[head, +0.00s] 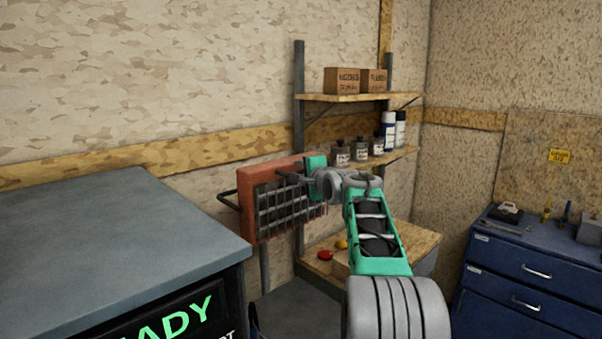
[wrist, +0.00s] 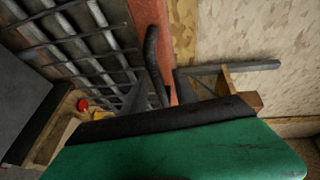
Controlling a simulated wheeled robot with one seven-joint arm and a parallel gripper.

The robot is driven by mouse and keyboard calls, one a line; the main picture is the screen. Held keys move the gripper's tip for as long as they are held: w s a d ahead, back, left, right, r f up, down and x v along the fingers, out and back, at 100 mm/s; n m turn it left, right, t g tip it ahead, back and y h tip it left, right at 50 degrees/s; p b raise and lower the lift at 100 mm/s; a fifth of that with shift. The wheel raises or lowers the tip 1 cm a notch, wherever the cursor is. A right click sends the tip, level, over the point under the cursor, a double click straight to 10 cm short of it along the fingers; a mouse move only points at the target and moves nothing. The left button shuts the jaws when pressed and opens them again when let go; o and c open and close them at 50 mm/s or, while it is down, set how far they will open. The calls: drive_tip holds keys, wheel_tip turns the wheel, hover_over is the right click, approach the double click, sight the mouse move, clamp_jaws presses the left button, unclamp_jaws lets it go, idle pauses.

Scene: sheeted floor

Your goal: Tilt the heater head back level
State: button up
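The heater head (head: 247,208) is an orange-red box with a dark grille on its front, held on a grey upright post beside the wall. Its exact tilt is hard to judge. A dark bar handle (head: 228,201) sticks out on its left side. In the wrist view its grille (wrist: 75,45) fills the upper left, and a dark curved handle (wrist: 152,60) stands at its right edge. My gripper (head: 308,178) is at the right side of the heater head. In the wrist view its dark fingers (wrist: 155,95) are close to that handle; whether they grip it is unclear.
A grey-topped cabinet (head: 110,225) with a lit display stands at the left front. Wall shelves (head: 345,98) with boxes, jars and cans are behind my arm. A low wooden bench (head: 415,240) and a blue drawer chest (head: 520,275) stand to the right.

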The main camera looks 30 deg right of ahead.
drive_tip(key=b+v, duration=0.2)
drive_tip(key=v, duration=0.5)
drive_tip(key=shift+s+b, duration=0.25)
drive_tip(key=shift+b, duration=0.1)
